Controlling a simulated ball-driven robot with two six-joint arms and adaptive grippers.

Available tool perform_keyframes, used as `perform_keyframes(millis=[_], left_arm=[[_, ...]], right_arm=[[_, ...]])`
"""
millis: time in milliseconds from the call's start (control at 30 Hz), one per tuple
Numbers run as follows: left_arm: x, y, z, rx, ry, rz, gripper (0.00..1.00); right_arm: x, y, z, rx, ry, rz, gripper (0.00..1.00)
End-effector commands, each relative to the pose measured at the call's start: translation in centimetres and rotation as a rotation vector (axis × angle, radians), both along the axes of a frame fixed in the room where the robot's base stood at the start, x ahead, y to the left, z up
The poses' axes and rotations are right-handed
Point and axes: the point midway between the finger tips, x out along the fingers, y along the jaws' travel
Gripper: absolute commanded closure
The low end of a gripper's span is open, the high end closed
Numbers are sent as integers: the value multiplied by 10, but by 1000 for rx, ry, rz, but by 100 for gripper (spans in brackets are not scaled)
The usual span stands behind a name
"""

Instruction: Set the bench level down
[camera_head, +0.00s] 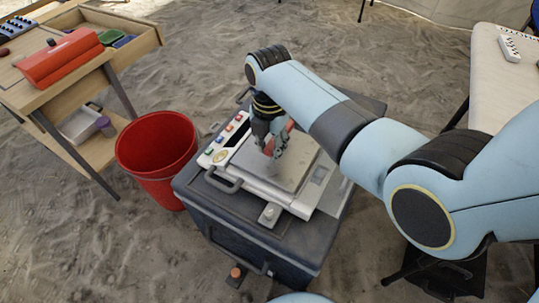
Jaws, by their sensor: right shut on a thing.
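My right gripper (271,150) points down over the metal plate of a white bench device (310,178) with coloured buttons. It is shut on a small red-orange thing (269,147), taken as the bench level, mostly hidden by the fingers. The held thing is over the plate; I cannot tell whether it touches it. The device sits on a dark grey case (245,225). My left gripper is not in view.
A red bucket (158,160) stands on the sand left of the case. A wooden table (140,38) at the upper left holds a red toolbox (62,60) and trays. A white table (490,85) with a power strip (508,46) is at the right.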

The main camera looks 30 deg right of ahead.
Motion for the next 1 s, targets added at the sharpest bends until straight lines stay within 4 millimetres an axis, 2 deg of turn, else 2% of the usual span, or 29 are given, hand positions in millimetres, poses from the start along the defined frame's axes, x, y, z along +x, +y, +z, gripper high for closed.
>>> perform_keyframes(millis=[200, 567, 600, 733, 767, 1000], left_arm=[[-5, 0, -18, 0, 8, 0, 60], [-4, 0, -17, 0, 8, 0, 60], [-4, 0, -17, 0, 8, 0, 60], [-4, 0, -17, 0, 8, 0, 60], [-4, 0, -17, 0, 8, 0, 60], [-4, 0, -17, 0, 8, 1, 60]], right_arm=[[-1, 0, -36, 0, 4, 0, 100], [0, 0, -39, 0, 1, -1, 100], [0, 0, -38, -1, 1, -1, 71], [0, 0, -38, 0, 1, -1, 54], [0, 0, -38, 0, 1, -1, 52], [0, 0, -38, 0, 1, -1, 52]])
